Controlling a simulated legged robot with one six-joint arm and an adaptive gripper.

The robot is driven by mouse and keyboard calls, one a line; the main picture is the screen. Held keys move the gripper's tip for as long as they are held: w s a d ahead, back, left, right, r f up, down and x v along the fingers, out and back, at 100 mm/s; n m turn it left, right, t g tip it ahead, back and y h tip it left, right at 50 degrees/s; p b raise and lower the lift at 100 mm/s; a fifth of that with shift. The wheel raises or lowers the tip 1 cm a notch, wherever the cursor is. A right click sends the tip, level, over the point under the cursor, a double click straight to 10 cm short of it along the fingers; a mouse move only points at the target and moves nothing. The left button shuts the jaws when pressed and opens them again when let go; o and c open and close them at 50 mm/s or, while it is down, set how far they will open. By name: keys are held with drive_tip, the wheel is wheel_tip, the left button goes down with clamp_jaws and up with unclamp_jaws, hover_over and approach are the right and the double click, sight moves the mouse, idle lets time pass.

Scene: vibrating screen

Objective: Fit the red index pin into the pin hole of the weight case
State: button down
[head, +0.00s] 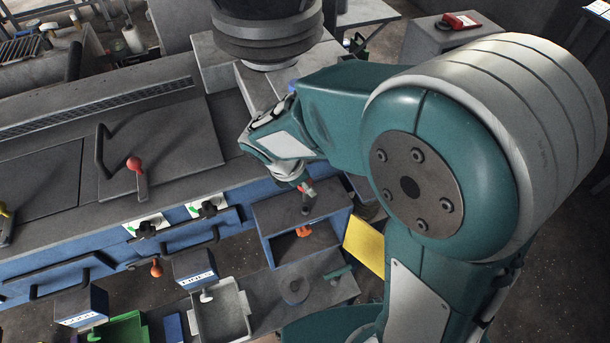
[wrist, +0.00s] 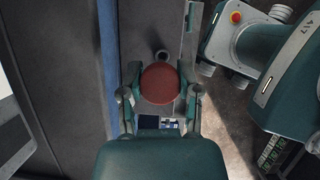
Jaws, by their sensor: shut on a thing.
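My gripper (head: 303,185) hangs low above a blue-edged dark box (head: 262,214) right of the machine in the head view. In the wrist view my gripper (wrist: 160,72) is shut on the red index pin, whose round red head (wrist: 160,84) sits between the fingers. In the head view only a small reddish bit of it shows at the fingertips. A dark upright stub is just below them; I cannot tell whether it is the pin's shaft. I cannot pick out the weight case for certain, and its pin hole is not clearly seen. A small dark round part (wrist: 161,57) shows just beyond the pin.
An orange part (head: 303,231) lies inside the blue-edged box. A grey tray (head: 243,318), a green bin (head: 125,330) and a yellow panel (head: 364,244) are nearby. The machine has a red-knobbed lever (head: 134,164) and black handles. Dark floor lies at right.

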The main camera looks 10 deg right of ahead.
drive_tip(key=shift+f, duration=1.4)
drive_tip(key=shift+d+f, duration=0.1)
drive_tip(key=shift+f, duration=2.5)
idle(0.4)
drive_tip(key=shift+c, duration=1.1)
unclamp_jaws()
drive_tip(key=v, duration=1.2)
